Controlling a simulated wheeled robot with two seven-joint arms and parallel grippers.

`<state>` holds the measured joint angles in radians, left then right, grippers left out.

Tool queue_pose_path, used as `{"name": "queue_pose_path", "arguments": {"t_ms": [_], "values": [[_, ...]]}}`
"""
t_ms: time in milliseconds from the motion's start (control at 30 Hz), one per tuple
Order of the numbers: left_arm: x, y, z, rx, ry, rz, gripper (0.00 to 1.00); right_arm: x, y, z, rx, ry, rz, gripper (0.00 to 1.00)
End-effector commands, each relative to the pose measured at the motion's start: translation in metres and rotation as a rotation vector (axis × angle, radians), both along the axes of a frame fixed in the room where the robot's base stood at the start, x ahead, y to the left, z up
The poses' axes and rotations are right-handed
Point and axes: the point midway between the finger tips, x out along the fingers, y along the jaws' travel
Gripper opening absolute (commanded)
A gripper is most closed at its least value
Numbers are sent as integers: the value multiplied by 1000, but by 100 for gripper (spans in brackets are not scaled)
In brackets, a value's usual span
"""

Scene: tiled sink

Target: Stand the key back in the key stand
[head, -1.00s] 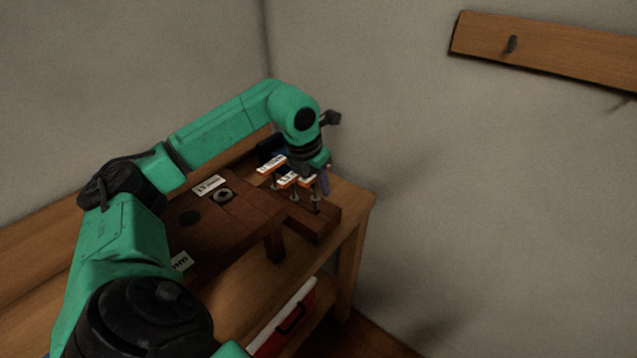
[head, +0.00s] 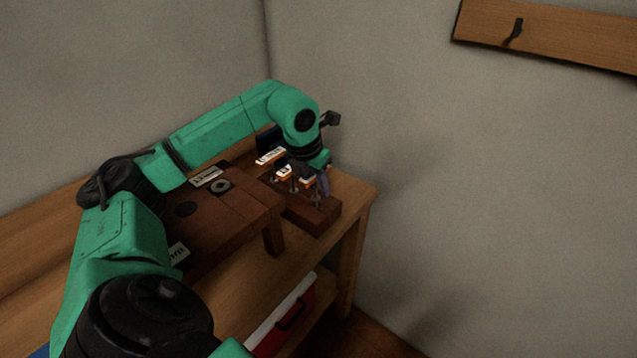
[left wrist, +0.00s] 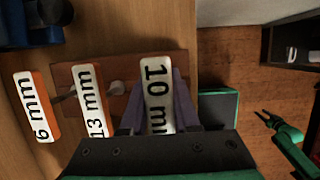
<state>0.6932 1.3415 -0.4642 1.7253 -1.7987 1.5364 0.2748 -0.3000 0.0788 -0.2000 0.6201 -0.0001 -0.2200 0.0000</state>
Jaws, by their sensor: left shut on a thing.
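My left gripper (head: 316,176) is shut on the 10 mm key, whose white label (left wrist: 157,95) shows between the purple fingers in the left wrist view. The key stand (head: 318,221) is a dark wooden block near the table's right end; it also shows in the left wrist view (left wrist: 112,70). The held key is over the stand's right end. Whether its tip is in a hole I cannot tell. The 13 mm key (left wrist: 88,100) and the 6 mm key (left wrist: 37,107) are beside it to the left.
A dark wooden rack (head: 235,205) stands left of the stand, close to it. A red and white case (head: 285,318) is on the lower shelf. A wall board with a hook (head: 515,30) is at upper right.

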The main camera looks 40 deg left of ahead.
Motion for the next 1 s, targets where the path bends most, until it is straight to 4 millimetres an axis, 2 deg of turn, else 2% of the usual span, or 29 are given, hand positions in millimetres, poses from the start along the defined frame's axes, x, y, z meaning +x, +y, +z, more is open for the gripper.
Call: {"name": "queue_pose_path", "arguments": {"t_ms": [667,700,767,1000], "values": [[0,0,-18,0,0,0,0,0,-1,-14,-2,0,0,50],[0,0,-17,0,0,0,45,0,-1,-13,-2,0,0,50],[0,0,-16,0,0,0,64,0,-1,-13,-2,0,0,50],[0,0,-17,0,1,0,64,0,-1,-13,-2,1,0,50]]}}
